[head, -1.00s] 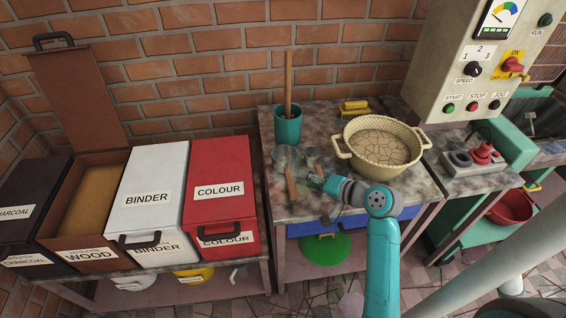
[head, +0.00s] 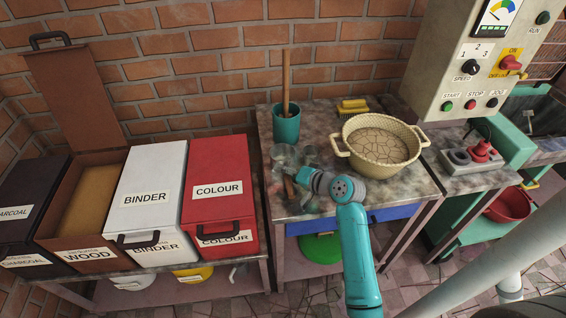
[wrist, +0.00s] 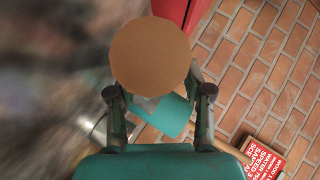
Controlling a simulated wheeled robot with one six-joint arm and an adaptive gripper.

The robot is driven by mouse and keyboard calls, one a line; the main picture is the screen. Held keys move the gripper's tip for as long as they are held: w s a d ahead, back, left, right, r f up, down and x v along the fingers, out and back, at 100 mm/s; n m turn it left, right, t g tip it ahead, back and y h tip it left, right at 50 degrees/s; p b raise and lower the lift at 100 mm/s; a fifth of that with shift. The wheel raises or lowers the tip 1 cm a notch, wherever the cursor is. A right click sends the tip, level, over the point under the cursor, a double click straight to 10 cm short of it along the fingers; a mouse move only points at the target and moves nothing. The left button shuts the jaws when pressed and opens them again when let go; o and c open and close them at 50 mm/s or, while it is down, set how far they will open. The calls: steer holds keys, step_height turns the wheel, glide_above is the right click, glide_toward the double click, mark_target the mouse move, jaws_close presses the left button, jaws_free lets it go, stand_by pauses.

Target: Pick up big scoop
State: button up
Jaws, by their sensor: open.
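The big scoop, seemingly the left of two metal scoops, lies on the worktop, its bowl (head: 284,155) toward the wall. Part of its wooden handle (head: 289,188) shows beside my gripper (head: 302,177), which hides the rest. The smaller scoop (head: 310,153) lies just to its right, partly covered. In the wrist view, a round brown end (wrist: 150,55), apparently that of the handle, looms close to my open gripper (wrist: 158,93), off-centre toward the top. It hides most of the scoop behind it. I cannot tell whether a finger touches it.
A teal pot (head: 286,129) with a wooden stick stands behind the scoops; it also shows in the wrist view (wrist: 172,117). A cream basin (head: 357,154) stands to the right, near a yellow brush (head: 353,105). A red COLOUR bin (head: 218,175) stands left of the worktop.

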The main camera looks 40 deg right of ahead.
jaws_close()
steer(key=shift+r, duration=0.15)
step_height(320, 180, up, 10)
steer(key=shift+f, duration=0.1)
stand_by(0.5)
